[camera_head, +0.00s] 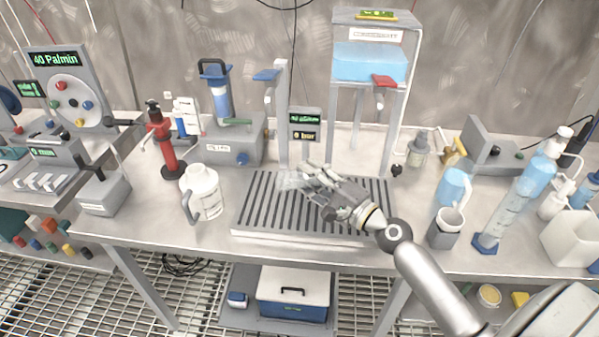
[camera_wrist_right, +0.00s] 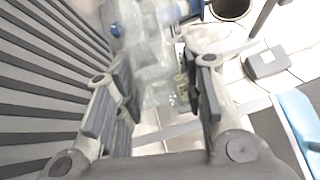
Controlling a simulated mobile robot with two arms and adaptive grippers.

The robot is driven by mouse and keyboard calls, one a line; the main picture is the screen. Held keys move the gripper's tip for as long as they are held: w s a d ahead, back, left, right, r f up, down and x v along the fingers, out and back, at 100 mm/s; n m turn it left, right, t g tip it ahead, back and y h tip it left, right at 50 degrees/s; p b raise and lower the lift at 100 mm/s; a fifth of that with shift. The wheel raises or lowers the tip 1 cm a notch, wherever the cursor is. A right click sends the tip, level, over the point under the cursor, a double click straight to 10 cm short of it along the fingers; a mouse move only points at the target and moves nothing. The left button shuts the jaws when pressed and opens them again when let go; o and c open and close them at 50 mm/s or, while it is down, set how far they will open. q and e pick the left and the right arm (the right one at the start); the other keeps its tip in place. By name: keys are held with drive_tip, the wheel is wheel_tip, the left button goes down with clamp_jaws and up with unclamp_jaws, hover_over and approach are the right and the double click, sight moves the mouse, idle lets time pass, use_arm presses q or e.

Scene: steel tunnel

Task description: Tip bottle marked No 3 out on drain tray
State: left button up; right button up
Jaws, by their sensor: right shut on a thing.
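My right gripper (camera_head: 318,186) is over the middle of the slatted drain tray (camera_head: 262,212). It is shut on a clear, see-through bottle (camera_head: 291,181), which lies over on its side and points left above the slats. In the right wrist view the clear bottle (camera_wrist_right: 152,62) is between the two fingers of my right gripper (camera_wrist_right: 160,98), and the tray slats (camera_wrist_right: 40,85) fill the left side. No number can be read on the bottle, and I cannot tell if liquid is in it. My left gripper is not in view.
A white jug (camera_head: 206,194) stands left of the tray. A tank stand (camera_head: 346,102) and a small display post (camera_head: 304,124) rise behind it. A grey cup (camera_head: 445,230) and a tall measuring cylinder (camera_head: 507,205) stand to the right. The bench front edge is just before the tray.

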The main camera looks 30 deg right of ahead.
drive_tip(key=shift+a+r+n+g+p, duration=0.25)
drive_tip(key=shift+n+p, duration=0.45)
drive_tip(key=shift+p, duration=0.5)
drive_tip(key=shift+n+g+p, duration=0.25)
drive_tip(key=shift+n+p, duration=0.25)
drive_tip(key=shift+p, duration=0.05)
drive_tip(key=shift+a+f, duration=0.1)
drive_tip(key=shift+f, duration=0.05)
drive_tip(key=r+n+p, duration=0.1)
drive_tip(key=p, duration=0.2)
drive_tip(key=shift+a+r+g+h, duration=0.1)
drive_tip(key=shift+r+g+h, duration=0.05)
drive_tip(key=shift+g+h, duration=0.15)
drive_tip(key=r+n+p, duration=0.1)
drive_tip(key=p, duration=0.3)
drive_tip(key=r+n+h+p, duration=0.1)
drive_tip(key=n+p, duration=0.1)
drive_tip(key=p, duration=0.1)
drive_tip(key=shift+a+g+p, duration=0.3)
drive_tip(key=shift+g+p, duration=0.1)
drive_tip(key=shift+p, duration=0.4)
drive_tip(key=shift+f+n, duration=0.1)
drive_tip(key=shift+n, duration=0.2)
